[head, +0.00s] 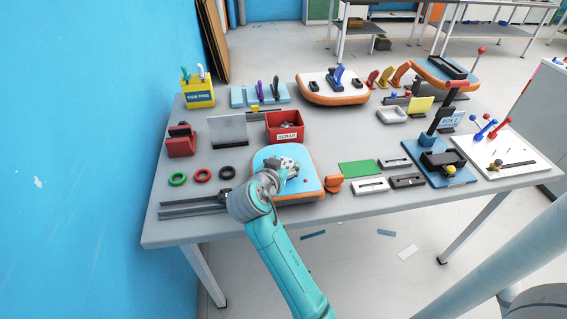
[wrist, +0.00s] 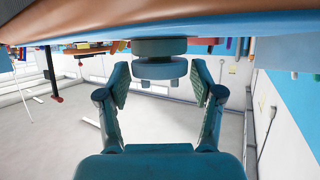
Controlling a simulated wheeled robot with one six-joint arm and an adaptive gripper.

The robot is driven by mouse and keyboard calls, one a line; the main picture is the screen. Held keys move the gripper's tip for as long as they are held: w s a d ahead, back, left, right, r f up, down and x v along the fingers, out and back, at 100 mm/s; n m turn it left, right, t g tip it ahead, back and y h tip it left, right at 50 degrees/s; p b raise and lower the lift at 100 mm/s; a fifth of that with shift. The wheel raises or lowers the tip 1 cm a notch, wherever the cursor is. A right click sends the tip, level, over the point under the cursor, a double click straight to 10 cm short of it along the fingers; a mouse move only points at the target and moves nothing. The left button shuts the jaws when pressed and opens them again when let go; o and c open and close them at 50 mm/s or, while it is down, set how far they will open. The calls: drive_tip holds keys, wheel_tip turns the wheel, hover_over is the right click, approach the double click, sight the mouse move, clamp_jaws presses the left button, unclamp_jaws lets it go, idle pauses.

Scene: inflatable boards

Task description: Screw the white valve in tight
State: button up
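My gripper (head: 287,171) is over the near inflatable board (head: 262,158), which has a blue top and an orange rim. In the wrist view my gripper (wrist: 160,75) is open, with one finger on each side of a round stepped knob (wrist: 160,47). A gap shows between the knob and each finger. The knob looks blue-grey here and sits against the board's blue surface (wrist: 230,22). It is likely the valve, but its white colour does not show clearly. In the head view my gripper hides the valve.
Red, green and black rings (head: 202,175) lie left of the board. A red scrap bin (head: 285,127) stands behind it. An orange object (head: 333,184), a green mat (head: 360,168) and grey blocks are to the right. Another board (head: 333,92) lies farther back.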

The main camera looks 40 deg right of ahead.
drive_tip(key=shift+o, duration=0.4)
drive_tip(key=v, duration=1.2)
idle(0.3)
